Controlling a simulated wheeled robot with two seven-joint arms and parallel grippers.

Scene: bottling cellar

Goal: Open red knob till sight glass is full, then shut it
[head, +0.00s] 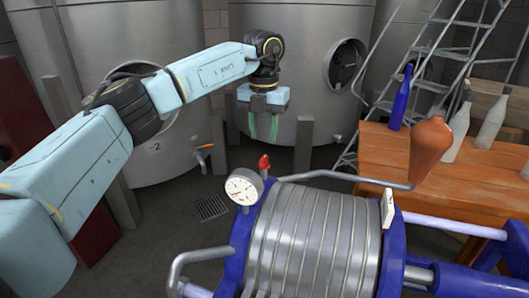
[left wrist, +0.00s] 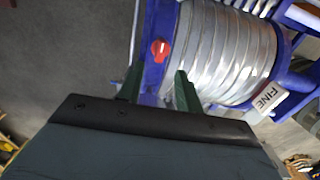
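The red knob (head: 264,163) sits at the near left end of the ribbed steel filter body, behind the round gauge. In the left wrist view the knob (left wrist: 160,50) has a pale pointer mark and sits on a blue end frame. My left gripper (head: 263,134) points down, open and empty, above and behind the knob and apart from it. Its two green fingers (left wrist: 158,88) show spread in the left wrist view, with the knob beyond them. A brown bulb-shaped vessel (head: 430,150) stands by the end of a bent pipe; I cannot tell whether it is the sight glass. My right gripper is not in view.
The filter body (head: 315,240) fills the front, with a white gauge (head: 243,188) and a "FINE" tag (left wrist: 267,98). A wooden table (head: 475,180) at right holds a blue bottle (head: 400,100) and grey bottles. Steel tanks (head: 300,50) and a ladder stand behind.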

